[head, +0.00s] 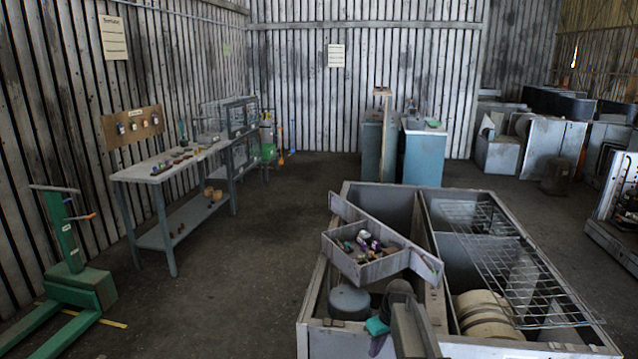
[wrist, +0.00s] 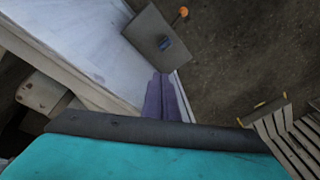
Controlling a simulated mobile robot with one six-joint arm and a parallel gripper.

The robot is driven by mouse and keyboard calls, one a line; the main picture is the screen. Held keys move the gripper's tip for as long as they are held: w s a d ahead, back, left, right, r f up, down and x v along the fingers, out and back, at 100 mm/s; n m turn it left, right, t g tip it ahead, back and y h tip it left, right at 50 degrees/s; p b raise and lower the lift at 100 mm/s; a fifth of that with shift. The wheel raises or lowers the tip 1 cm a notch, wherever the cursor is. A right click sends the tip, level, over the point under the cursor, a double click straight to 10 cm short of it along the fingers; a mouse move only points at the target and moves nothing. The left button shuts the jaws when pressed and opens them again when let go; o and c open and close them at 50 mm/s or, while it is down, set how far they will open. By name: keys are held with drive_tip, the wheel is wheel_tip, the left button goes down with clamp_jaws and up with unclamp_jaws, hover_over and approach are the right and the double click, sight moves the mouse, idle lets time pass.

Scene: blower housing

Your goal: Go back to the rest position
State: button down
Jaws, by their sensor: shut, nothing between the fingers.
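My gripper (head: 377,345) is low in the head view, at the near end of the large grey open housing (head: 303,333). Its teal body and purple fingers show beside my grey arm. In the wrist view the two purple fingers of my gripper (wrist: 164,98) lie side by side, shut and empty. A pale flat panel (wrist: 85,45) is to their left, with its edge close to them. I cannot tell whether the fingers touch it.
An angled tray (head: 345,262) of small parts lies across the housing. A wire rack (head: 490,245) covers its right bay. In the wrist view, a grey plate (wrist: 150,30) and slatted object (wrist: 290,140) are nearby.

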drive_tip(key=s+a+f+g+b, duration=0.3)
drive_tip(key=s+f+g, duration=0.1)
drive_tip(key=s+f, duration=1.9)
drive_tip(key=s+d+f+m+g+h+b, duration=0.1)
drive_tip(key=s+f+m, duration=0.2)
drive_tip(key=s, duration=0.8)
drive_tip(key=s+d+f+m+g+h+b, duration=0.1)
drive_tip(key=s+f, duration=0.4)
drive_tip(key=s, duration=0.6)
drive_tip(key=shift+s+d+f+m+g, duration=0.2)
drive_tip(key=shift+f+m+g, duration=0.2)
drive_tip(key=shift+m, duration=0.5)
